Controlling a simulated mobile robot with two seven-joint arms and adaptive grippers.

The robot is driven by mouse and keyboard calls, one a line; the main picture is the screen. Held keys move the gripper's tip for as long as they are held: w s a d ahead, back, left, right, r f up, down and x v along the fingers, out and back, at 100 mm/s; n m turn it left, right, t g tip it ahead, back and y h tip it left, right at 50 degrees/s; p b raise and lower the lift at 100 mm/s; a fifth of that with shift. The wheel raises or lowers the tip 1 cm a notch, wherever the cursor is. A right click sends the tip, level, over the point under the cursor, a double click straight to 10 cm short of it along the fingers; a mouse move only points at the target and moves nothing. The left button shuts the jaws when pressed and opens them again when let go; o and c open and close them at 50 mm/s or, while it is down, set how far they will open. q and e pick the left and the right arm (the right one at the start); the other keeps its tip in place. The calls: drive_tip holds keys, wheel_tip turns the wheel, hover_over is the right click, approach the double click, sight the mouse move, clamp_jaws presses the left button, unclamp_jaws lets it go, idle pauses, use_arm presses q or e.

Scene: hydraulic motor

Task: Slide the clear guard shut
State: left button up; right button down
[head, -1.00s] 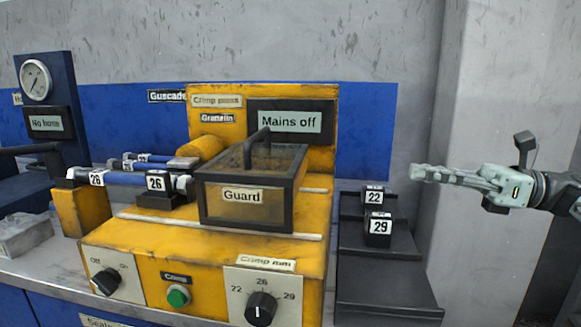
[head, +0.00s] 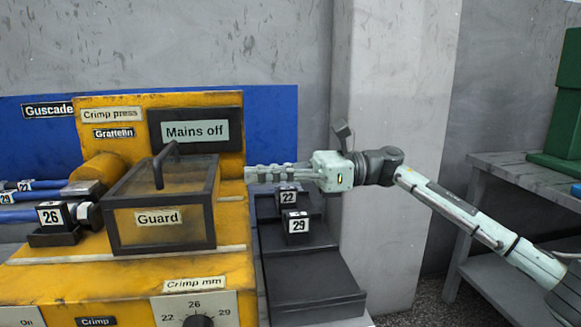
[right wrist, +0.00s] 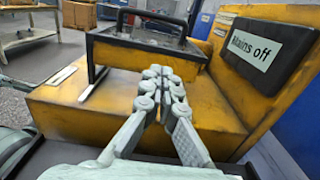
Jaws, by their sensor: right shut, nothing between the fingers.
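The clear guard (head: 160,205) is a see-through box with a dark frame, a black handle on top and a "Guard" label. It sits on the yellow crimp press (head: 60,272), on a pale rail, right of the blue hose end and the 26 die (head: 52,218). My right gripper (head: 250,174) is shut and empty, its fingertips pointing left close to the guard's right side. In the right wrist view the guard (right wrist: 145,55) stands just beyond the fingertips (right wrist: 158,72); I cannot tell whether they touch it. My left gripper is not in view.
Dies marked 22 (head: 287,197) and 29 (head: 296,226) stand on a dark stepped rack (head: 310,275) below my right gripper. A "Mains off" display (head: 196,131) is behind the guard. A grey bench (head: 520,180) with a green box (head: 556,125) is at the right.

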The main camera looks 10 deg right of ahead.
sight(217, 177)
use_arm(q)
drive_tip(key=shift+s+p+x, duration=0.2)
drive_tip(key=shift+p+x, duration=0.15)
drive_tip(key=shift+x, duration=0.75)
use_arm(e)
drive_tip(key=shift+a, duration=2.05)
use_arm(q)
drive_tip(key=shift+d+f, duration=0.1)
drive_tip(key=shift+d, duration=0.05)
use_arm(e)
drive_tip(key=shift+a, duration=0.3)
drive_tip(key=a+b, duration=0.3)
drive_tip(key=a, duration=1.2)
drive_tip(key=shift+a, duration=0.55)
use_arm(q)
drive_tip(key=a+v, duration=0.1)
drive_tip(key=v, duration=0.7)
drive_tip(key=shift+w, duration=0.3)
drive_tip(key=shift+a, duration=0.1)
use_arm(e)
drive_tip(key=shift+r, duration=0.1)
use_arm(q)
drive_tip(key=shift+b, duration=0.3)
use_arm(e)
drive_tip(key=shift+d, duration=0.1)
